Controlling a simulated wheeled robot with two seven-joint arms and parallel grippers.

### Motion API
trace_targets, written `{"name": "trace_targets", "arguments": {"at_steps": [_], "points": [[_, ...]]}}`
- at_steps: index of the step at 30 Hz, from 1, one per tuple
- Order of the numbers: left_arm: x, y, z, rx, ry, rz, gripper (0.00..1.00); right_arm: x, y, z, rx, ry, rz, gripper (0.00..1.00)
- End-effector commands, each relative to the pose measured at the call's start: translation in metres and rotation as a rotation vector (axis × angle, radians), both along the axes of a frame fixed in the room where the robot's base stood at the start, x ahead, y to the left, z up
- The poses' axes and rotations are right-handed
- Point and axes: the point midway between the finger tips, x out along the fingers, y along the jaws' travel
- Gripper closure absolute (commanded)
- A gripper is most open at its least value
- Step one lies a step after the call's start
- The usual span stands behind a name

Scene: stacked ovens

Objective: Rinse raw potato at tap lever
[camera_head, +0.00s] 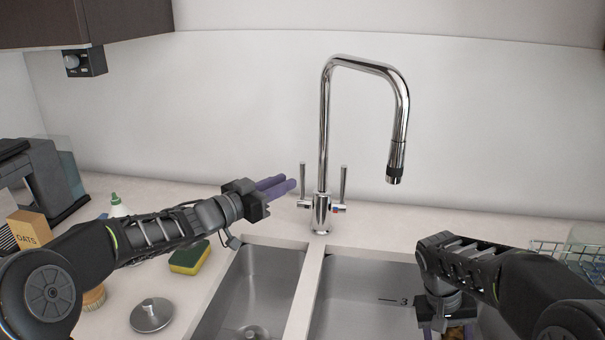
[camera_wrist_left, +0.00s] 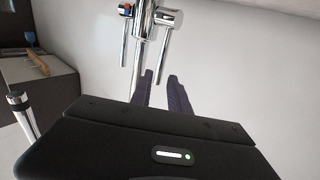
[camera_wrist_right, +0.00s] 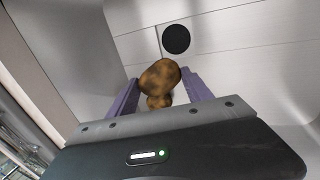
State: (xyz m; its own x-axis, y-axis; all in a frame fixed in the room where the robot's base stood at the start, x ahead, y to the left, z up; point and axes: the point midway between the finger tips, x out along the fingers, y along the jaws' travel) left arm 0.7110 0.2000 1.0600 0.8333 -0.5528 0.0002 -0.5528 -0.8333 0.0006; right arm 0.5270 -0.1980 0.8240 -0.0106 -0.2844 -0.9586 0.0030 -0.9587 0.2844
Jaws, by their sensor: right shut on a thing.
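The brown raw potato (camera_wrist_right: 160,76) is between the purple fingers of my right gripper (camera_wrist_right: 158,90), which is shut on it over the right basin. A sliver of the potato (camera_head: 455,333) shows at the bottom of the head view. The chrome tap (camera_head: 323,130) stands behind the sink, with its spout over the right basin. It has a left lever (camera_head: 303,180) and a right lever (camera_head: 343,184), both upright. My left gripper (camera_head: 285,184) is just left of the left lever, its fingers a little apart and empty. No water shows. The left wrist view shows a lever (camera_wrist_left: 162,52) near the fingertips.
The left basin (camera_head: 262,285) and right basin (camera_head: 360,290) are side by side. A sponge (camera_head: 189,258), metal strainer lid (camera_head: 152,314), brush (camera_head: 94,297) and oats box (camera_head: 30,230) are on the left counter. A wire rack (camera_head: 570,255) is at right.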

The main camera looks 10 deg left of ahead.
Motion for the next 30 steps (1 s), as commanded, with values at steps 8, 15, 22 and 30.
{"name": "trace_targets", "arguments": {"at_steps": [8, 15, 22, 30], "points": [[0.044, -0.03, 0.001, 0.0, 0.0, -0.002, 0.78, 0.0, 0.0, 0.007, 0.0, 0.0, 0.0, 0.83], [0.059, -0.04, 0.0, 0.0, 0.0, 0.0, 0.78, 0.0, 0.0, 0.008, 0.0, 0.0, 0.0, 0.83], [0.06, -0.04, 0.0, 0.001, -0.001, 0.0, 0.78, 0.0, 0.0, 0.008, 0.0, 0.0, 0.0, 0.83], [0.06, -0.04, 0.0, 0.0, 0.0, 0.0, 0.98, 0.0, 0.0, 0.008, 0.0, 0.0, 0.0, 0.83]]}}
